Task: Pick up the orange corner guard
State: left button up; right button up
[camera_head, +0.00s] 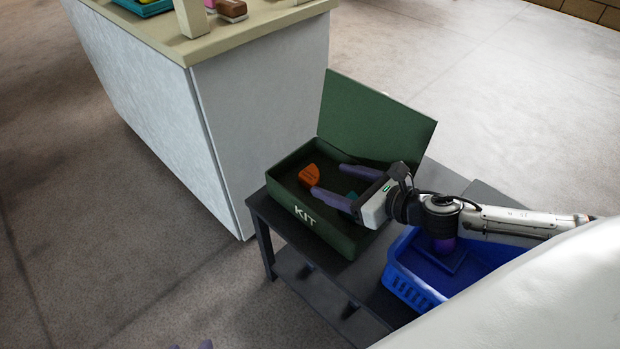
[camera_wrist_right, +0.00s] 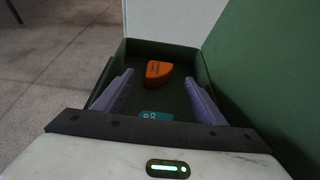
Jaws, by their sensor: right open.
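The orange corner guard (camera_head: 309,175) lies inside the open green kit box (camera_head: 300,209), near its left end. In the right wrist view the orange corner guard (camera_wrist_right: 158,72) sits at the far end of the box, ahead of the gap between the fingers. My right gripper (camera_head: 328,180) is open, its two purple fingers spread over the box and pointing toward the guard. The right gripper (camera_wrist_right: 159,80) holds nothing. Two small purple tips at the bottom edge of the head view look like my left gripper (camera_head: 189,346); the rest of it is out of frame.
A teal lettered item (camera_wrist_right: 157,117) lies in the box between the fingers. The box's raised lid (camera_head: 372,120) stands behind. A blue basket (camera_head: 411,288) stands to the right on the dark table (camera_head: 284,222). A pale counter (camera_head: 262,100) stands behind left.

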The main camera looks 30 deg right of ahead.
aim_at(312, 173)
jog(key=shift+b+x, duration=0.85)
jog(key=shift+x, duration=2.4)
jog(key=shift+c, duration=0.4)
jog(key=c, duration=1)
